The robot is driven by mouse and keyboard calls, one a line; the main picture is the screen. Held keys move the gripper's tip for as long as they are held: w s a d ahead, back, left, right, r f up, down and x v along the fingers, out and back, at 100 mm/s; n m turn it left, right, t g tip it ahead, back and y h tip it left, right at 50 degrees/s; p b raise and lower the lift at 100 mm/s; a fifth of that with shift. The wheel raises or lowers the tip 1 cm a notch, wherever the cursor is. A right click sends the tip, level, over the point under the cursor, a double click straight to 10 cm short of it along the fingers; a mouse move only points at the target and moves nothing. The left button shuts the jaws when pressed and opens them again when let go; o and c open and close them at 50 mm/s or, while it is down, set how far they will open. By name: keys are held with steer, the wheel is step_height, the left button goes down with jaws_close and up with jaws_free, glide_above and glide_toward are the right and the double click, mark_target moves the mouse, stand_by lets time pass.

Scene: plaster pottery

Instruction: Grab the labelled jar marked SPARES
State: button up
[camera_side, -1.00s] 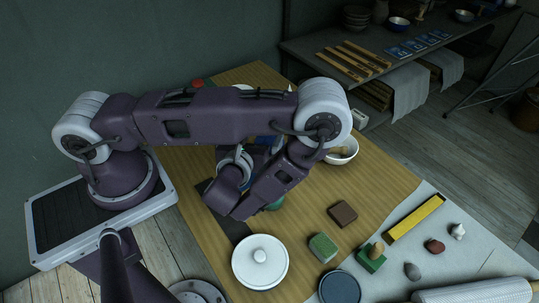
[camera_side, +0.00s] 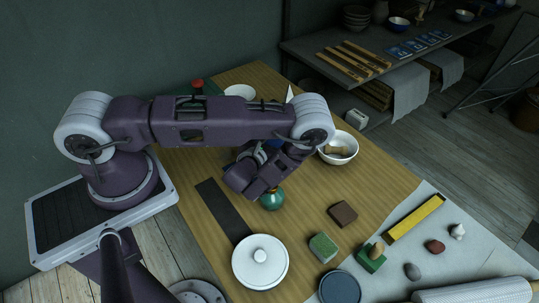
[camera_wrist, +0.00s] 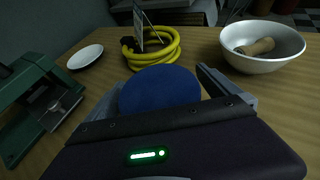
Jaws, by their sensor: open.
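A round blue lid-like top (camera_wrist: 160,90) is just ahead of my gripper (camera_wrist: 158,92) in the wrist view. The two grey fingers are apart, one on each side of it. I cannot tell whether they touch it. No label is visible, so SPARES cannot be read on it. In the side view a small patch of blue (camera_side: 275,143) shows behind my arm, and my fingers are hidden there. The body below the blue top is hidden by my gripper in the wrist view.
A yellow coil (camera_wrist: 152,49) lies beyond the blue top. A white bowl (camera_wrist: 262,58) with a wooden-handled item stands right, a green machine (camera_wrist: 38,95) left, a white plate (camera_wrist: 85,56) far left.

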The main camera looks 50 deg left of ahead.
steer(key=shift+r, duration=0.1)
steer(key=c, duration=1.9)
